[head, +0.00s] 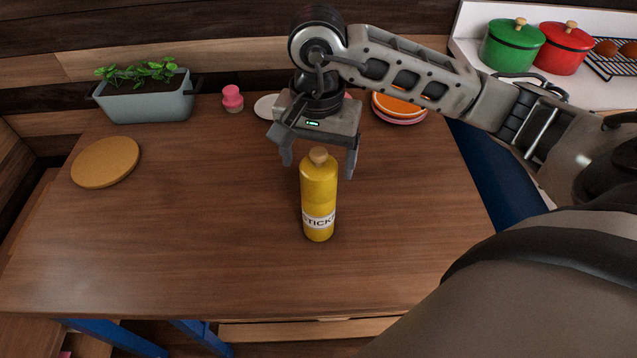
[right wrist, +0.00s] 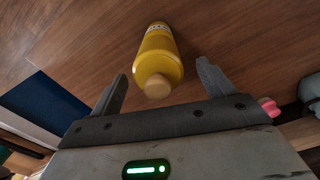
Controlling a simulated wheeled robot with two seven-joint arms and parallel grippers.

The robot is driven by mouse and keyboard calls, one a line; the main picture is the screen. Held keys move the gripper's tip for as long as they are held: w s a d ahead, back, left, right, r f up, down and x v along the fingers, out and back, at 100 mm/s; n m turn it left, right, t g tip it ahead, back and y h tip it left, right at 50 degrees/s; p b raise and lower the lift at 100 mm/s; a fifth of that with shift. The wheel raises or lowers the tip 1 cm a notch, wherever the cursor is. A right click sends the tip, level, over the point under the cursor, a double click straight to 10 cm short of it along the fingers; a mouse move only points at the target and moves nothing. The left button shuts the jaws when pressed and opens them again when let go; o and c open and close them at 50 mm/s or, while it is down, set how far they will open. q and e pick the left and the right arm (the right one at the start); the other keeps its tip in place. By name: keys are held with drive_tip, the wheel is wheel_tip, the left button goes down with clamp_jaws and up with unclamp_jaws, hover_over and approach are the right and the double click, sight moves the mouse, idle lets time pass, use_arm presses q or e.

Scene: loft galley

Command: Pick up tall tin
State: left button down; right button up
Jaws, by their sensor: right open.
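The tall tin (head: 319,200) is a yellow bottle-like container with a tan knob on top and a white label. It stands upright on the wooden table (head: 220,220). My right gripper (head: 320,170) is open and points down above the tin, around or just behind its top; the exact depth is hard to tell. In the right wrist view, the tin (right wrist: 157,58) lies ahead between the two open fingers (right wrist: 160,85), with its knob nearest and no finger visibly touching it. My left gripper is not in view.
A grey planter (head: 147,100), a pink shaker (head: 232,98), and a round wooden board (head: 106,162) sit at the back and left. Stacked plates (head: 400,108) are behind my right arm. Green (head: 512,45) and red (head: 563,48) pots stand at the right. The table front is clear.

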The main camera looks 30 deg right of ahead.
sight(319, 211)
drive_tip(key=shift+s+f, duration=0.1)
drive_tip(key=shift+f, duration=1.8)
drive_tip(key=c, duration=1.4)
drive_tip(key=shift+c, duration=0.5)
drive_tip(key=shift+r, duration=0.15)
